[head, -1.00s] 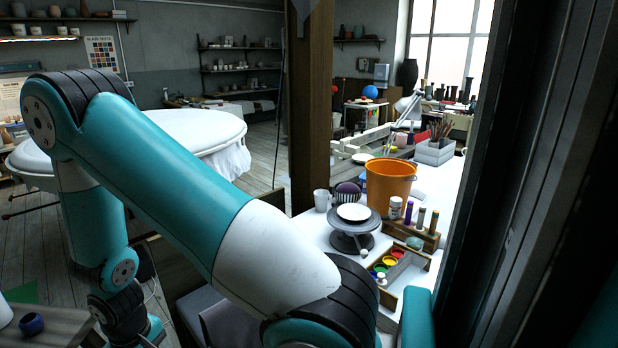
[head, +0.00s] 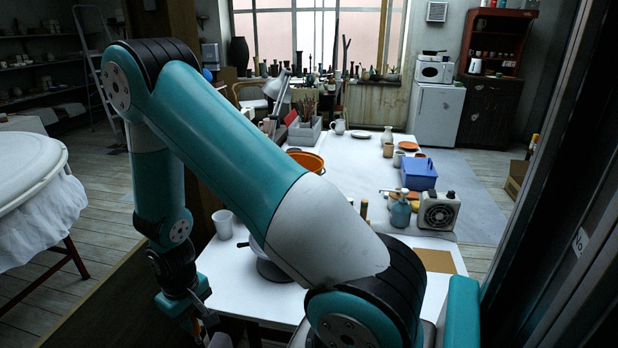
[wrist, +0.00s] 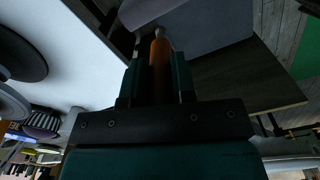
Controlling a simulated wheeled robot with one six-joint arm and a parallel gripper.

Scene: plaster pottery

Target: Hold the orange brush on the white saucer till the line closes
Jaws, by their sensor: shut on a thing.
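In the wrist view, my gripper (wrist: 159,66) is shut on the orange brush (wrist: 158,47), whose orange handle lies between the two dark fingers. A pale metal part shows at the brush's far end; its tip cannot be made out. In the head view, the dark turntable (head: 273,271) stands on the white table, partly behind my arm. A white edge above it may be the white saucer, but my arm hides most of it. The gripper hangs left of the table edge, apart from the turntable. No contact between brush and saucer shows.
The white table (head: 235,290) carries a white cup (head: 223,224), an orange bucket (head: 308,160), a blue basket (head: 418,173) and a small fan-like box (head: 439,212). A round white-covered table (head: 35,190) stands at the left. A dark frame closes the right side.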

